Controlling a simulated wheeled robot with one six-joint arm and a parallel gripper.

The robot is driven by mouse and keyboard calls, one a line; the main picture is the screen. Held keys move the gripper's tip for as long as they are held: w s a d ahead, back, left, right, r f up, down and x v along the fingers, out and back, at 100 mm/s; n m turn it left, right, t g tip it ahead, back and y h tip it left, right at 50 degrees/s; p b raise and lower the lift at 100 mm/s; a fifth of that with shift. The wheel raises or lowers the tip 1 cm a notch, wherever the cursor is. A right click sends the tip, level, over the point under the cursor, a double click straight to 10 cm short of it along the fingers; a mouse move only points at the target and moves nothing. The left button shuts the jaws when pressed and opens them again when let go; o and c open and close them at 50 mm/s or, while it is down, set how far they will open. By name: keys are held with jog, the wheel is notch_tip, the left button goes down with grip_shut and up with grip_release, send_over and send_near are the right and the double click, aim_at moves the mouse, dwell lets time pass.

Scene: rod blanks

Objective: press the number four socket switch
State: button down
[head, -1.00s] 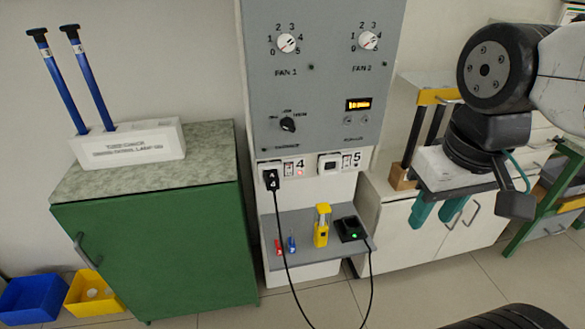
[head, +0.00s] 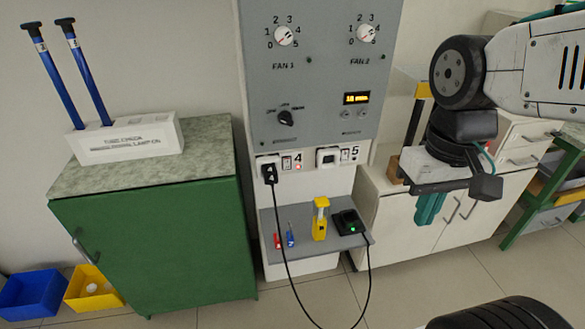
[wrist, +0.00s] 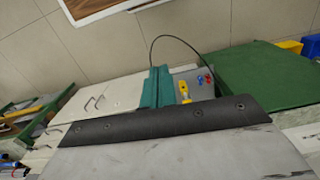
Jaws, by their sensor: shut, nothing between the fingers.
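The number four socket (head: 267,165) is on the white strip below the grey panel in the head view, with a black plug marked 4 (head: 269,175) in it. Its small switch (head: 287,163) sits just right of the socket, beside the printed 4, and a red light (head: 298,167) glows under that number. The switch's rocker position is too small to tell. My gripper (head: 428,222) is to the right of the panel, its teal fingers together and empty, apart from the switch. The fingers also show in the wrist view (wrist: 156,88), where the socket cannot be made out.
Socket five (head: 328,157) is to the right. Below, a grey shelf (head: 293,247) holds a yellow device (head: 320,218), small red and blue items and a black charger (head: 348,222). A black cable hangs in front. A green cabinet (head: 160,250) stands at left.

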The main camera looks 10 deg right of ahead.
jog(key=w+a+f+m+g+y, duration=0.3)
jog(key=w+a+f+m+y, duration=0.85)
jog(key=f+m+y, duration=0.5)
jog(key=w+d+f+m+t+h, duration=0.1)
jog(key=w+d+f+m+t, duration=0.1)
jog(key=w+m+t, duration=0.6)
jog(key=w+d+f+m+t+h, duration=0.2)
jog(key=w+d+m+t, duration=0.3)
jog(key=m, duration=1.4)
jog(key=w+f+t, duration=0.1)
jog(key=w+t, duration=0.2)
jog(key=shift+w+f+t, duration=0.2)
jog(key=shift+w+t, duration=0.2)
